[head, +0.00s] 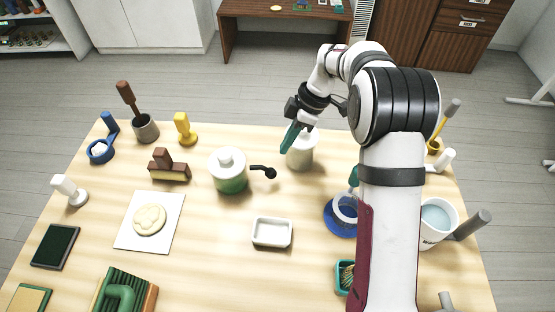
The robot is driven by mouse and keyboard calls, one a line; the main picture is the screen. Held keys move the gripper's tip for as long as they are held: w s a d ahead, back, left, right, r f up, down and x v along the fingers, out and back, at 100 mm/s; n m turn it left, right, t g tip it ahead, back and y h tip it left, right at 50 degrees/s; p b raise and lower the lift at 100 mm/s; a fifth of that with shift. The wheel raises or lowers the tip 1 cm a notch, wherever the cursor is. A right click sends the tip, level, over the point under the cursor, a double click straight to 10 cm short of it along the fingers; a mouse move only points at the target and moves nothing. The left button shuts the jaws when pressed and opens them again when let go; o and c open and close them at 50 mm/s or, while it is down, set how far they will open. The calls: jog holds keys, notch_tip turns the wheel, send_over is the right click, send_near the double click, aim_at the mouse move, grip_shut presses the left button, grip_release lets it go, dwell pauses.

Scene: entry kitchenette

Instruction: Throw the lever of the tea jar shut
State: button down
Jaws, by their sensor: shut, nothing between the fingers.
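A glass jar with a white lid and green contents (230,178) stands upright at the middle of the table; it looks like the tea jar. A black lever with a round knob (269,172) sticks out from its right side, roughly level, pointing right. A second, whitish jar (302,154) stands behind and to the right. My gripper (286,150) has teal fingers, shut and empty, pointing down. It shows at the left edge of the whitish jar, up and to the right of the lever knob. Whether it touches that jar I cannot tell.
A white dish (272,232) sits in front of the jars. A brown-and-cream block (169,168) and a yellow stamp-like piece (185,130) stand to the left. A white mug (437,222) and a blue dish (340,216) are at the right, near my arm. Bare table surrounds the knob's front side.

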aim_at(272, 169)
jog(key=x, duration=0.7)
jog(key=shift+f, duration=0.1)
